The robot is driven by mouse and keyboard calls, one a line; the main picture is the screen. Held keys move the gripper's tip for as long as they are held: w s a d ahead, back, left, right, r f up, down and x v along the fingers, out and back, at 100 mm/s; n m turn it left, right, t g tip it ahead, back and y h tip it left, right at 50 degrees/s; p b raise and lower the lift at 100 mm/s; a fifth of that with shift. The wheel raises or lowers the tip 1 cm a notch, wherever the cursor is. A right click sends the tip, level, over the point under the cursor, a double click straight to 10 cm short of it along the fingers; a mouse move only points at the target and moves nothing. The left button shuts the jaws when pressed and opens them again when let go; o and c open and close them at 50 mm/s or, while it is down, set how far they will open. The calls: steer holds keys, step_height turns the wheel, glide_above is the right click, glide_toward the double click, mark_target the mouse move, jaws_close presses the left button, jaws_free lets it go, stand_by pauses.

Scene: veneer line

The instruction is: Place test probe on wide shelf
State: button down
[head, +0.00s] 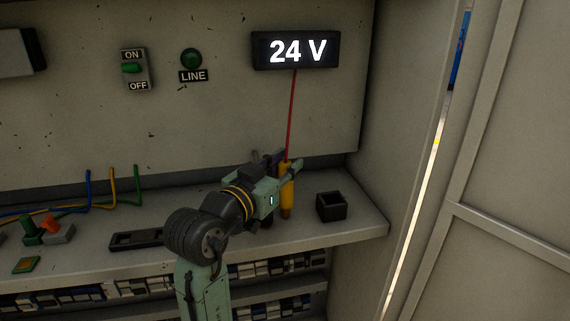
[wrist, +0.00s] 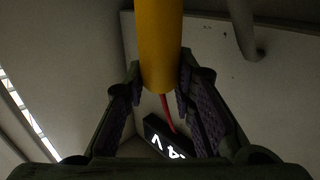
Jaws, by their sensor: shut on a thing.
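The test probe (head: 287,192) is yellow with a dark orange tip pointing down. It stands upright just above or at the shelf surface, and a red lead runs from its top up to the 24 V display (head: 296,50). My gripper (head: 284,175) is shut on the probe from the left. In the wrist view the yellow probe (wrist: 159,45) lies between the two fingers, with the red lead beyond it. The wide shelf (head: 365,226) runs below the back panel. Whether the probe's tip touches the shelf cannot be told.
A small black open box (head: 331,206) stands right of the probe. A flat black tray (head: 137,239) lies left of my arm. Coloured wires (head: 112,190) and a green switch part (head: 32,231) are at the left. Bare shelf shows at the right end.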

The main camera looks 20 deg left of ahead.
steer(key=shift+f, duration=0.2)
steer(key=c, duration=1.3)
jaws_free()
steer(key=shift+c, duration=0.2)
steer(key=shift+r, duration=0.1)
